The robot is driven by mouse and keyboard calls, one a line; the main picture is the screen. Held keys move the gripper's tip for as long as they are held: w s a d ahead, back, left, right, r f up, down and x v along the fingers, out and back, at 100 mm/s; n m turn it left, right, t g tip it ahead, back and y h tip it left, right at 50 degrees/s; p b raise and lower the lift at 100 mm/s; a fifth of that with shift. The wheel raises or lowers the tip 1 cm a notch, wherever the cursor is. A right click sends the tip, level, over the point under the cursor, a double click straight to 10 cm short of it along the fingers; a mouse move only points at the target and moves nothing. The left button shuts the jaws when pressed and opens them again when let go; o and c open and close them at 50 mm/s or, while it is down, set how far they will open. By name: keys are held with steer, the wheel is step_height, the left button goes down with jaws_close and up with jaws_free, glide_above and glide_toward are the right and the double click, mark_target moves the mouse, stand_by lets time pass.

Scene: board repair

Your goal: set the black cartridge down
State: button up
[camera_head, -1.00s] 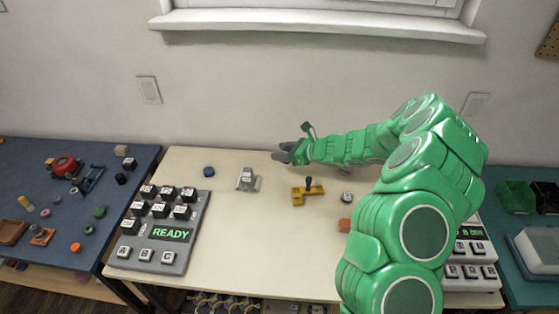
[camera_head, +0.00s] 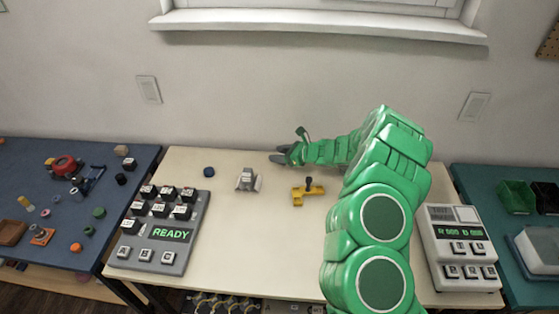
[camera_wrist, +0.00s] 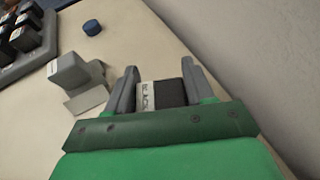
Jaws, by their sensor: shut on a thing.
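My gripper (camera_head: 281,156) is at the back of the cream table in the head view, near the wall and beyond the grey stand. In the wrist view my gripper (camera_wrist: 158,76) is shut on the black cartridge (camera_wrist: 172,93), which has a white label on its left part. The cartridge sits between the two grey fingers, over the table. I cannot tell how high it is above the surface. In the head view I cannot make out the cartridge.
A grey stand (camera_head: 247,180) is left of my gripper, also in the wrist view (camera_wrist: 78,78). A yellow part (camera_head: 307,191), blue cap (camera_head: 209,171), keyed READY unit (camera_head: 164,231) and white keypad unit (camera_head: 460,246) stand around. Bare table (camera_head: 250,235) lies in front.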

mark_target(279, 166)
steer(key=shift+f, duration=1.8)
steer(key=o, duration=1)
steer(key=shift+r, duration=0.2)
steer(key=v, duration=1.2)
steer(key=shift+w, duration=0.15)
steer(key=shift+a+r, duration=0.1)
steer(key=shift+r, duration=0.05)
